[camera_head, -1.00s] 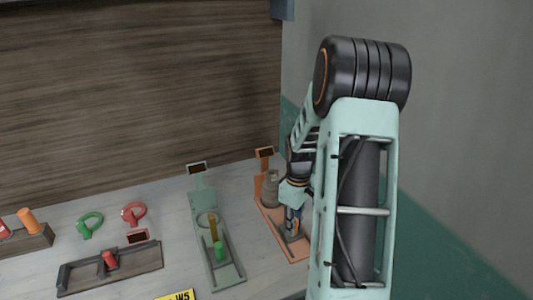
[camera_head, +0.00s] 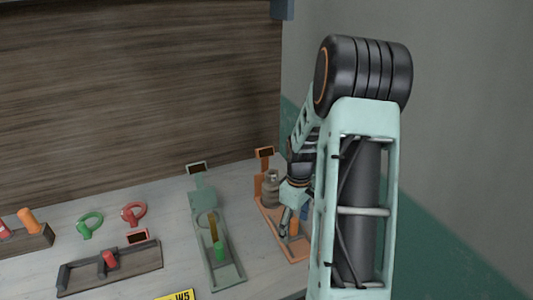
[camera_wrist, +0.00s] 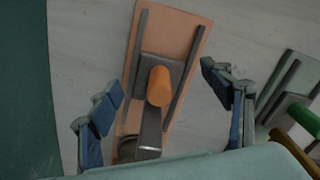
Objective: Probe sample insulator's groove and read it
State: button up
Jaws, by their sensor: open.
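The ribbed grey-brown insulator (camera_head: 270,188) stands upright at the back of an orange gauge base (camera_head: 270,226). A small dark display (camera_head: 264,153) is on the orange post behind it; no reading is legible. In the wrist view the base (camera_wrist: 188,34) carries dark rails and a grey slide (camera_wrist: 151,128) with an orange knob (camera_wrist: 159,86). My gripper (camera_wrist: 161,78) is open, with one finger on each side of the knob and a gap to both. In the head view my gripper (camera_head: 294,216) is over the front of the base. Whether the probe touches the groove is hidden.
A green gauge (camera_head: 227,273) with its own display (camera_head: 197,168) stands close to the left. Farther left are a dark tray (camera_head: 110,270) with a red knob, a red ring (camera_head: 133,214), a green ring (camera_head: 90,224) and a block (camera_head: 30,243). A wall is at the right.

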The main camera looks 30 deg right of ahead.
jog(key=shift+r+p, duration=2.5)
jog(key=shift+r, duration=1)
